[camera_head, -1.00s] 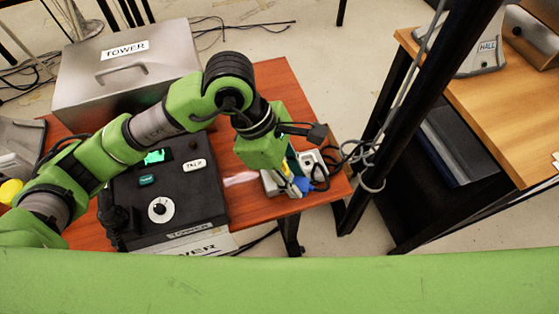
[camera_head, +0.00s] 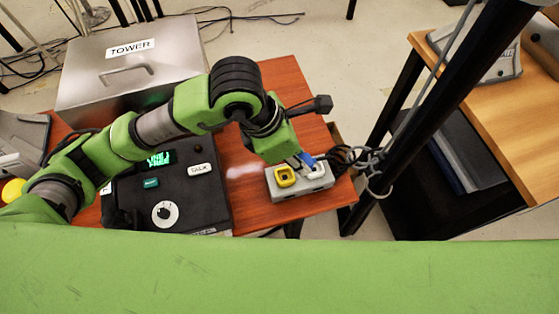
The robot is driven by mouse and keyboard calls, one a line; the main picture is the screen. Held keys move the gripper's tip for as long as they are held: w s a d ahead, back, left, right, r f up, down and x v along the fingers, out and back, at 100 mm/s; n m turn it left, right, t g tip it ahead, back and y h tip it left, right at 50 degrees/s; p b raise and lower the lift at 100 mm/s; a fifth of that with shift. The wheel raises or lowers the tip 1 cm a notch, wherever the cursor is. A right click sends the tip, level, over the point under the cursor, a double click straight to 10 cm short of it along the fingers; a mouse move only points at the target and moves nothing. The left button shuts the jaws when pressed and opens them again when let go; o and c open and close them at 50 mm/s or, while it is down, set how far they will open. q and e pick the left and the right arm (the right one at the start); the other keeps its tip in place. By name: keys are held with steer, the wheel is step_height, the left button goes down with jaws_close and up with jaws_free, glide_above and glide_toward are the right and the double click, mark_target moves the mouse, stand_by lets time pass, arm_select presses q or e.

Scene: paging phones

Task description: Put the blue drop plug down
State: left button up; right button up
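The blue drop plug (camera_head: 308,159) shows as a small blue piece at the tip of my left gripper (camera_head: 299,162). My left gripper points down at the far side of a grey socket block (camera_head: 301,189), and its fingers appear closed on the plug. The block has a yellow-rimmed socket (camera_head: 285,176) on the left and a white-rimmed socket (camera_head: 315,172) on the right. Whether the plug touches the block or the table is hard to tell. Part of the plug is hidden by the gripper. My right gripper is out of view.
A black phone console (camera_head: 180,200) with a dial and a TALK button lies left of the block. A metal TOWER box (camera_head: 125,75) stands behind it. Dark cables (camera_head: 350,157) and a black post (camera_head: 420,100) are close on the right. Red tabletop (camera_head: 285,85) is clear behind the gripper.

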arm_select(q)
steer(key=a+f, duration=0.1)
steer(key=f, duration=0.2)
steer(key=w+a+f+p, duration=0.1)
steer(key=f, duration=0.2)
steer(key=w+a+f, duration=0.1)
steer(key=a+f, duration=0.1)
steer(key=f, duration=0.1)
steer(key=shift+w+p, duration=0.2)
steer(key=shift+p, duration=0.15)
steer(key=shift+d, duration=0.1)
steer(key=shift+f+b, duration=0.25)
steer(key=shift+b, duration=0.1)
steer(key=o, duration=1.1)
steer(key=shift+r, duration=0.1)
